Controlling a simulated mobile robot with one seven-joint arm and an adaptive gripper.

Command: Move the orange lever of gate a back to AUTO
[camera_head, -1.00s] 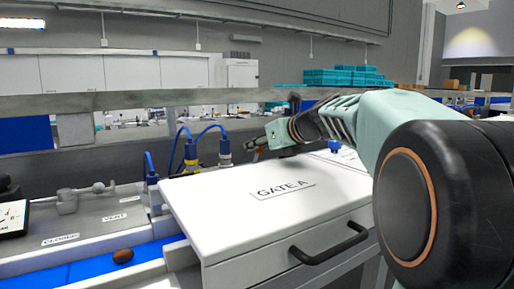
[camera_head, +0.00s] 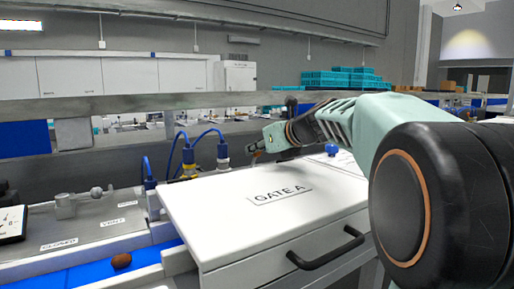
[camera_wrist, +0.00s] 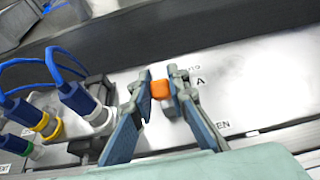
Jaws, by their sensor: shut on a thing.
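In the wrist view the orange lever (camera_wrist: 160,89) of gate a sits between the two fingertips of my gripper (camera_wrist: 161,86). The fingers are shut on its orange top. Part of a label with the letter A shows just right of the fingers, and one ending in EN lies lower right. In the head view my gripper (camera_head: 256,151) is behind the white gate a housing (camera_head: 240,222), near its back edge. The lever is mostly hidden there by my gripper and arm.
Blue cables with plugs (camera_head: 188,156) rise left of my gripper, and also show close by in the wrist view (camera_wrist: 75,98). A black handle (camera_head: 326,252) sticks out of the housing's front. A brown date (camera_head: 121,261) lies on the blue belt (camera_head: 88,273).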

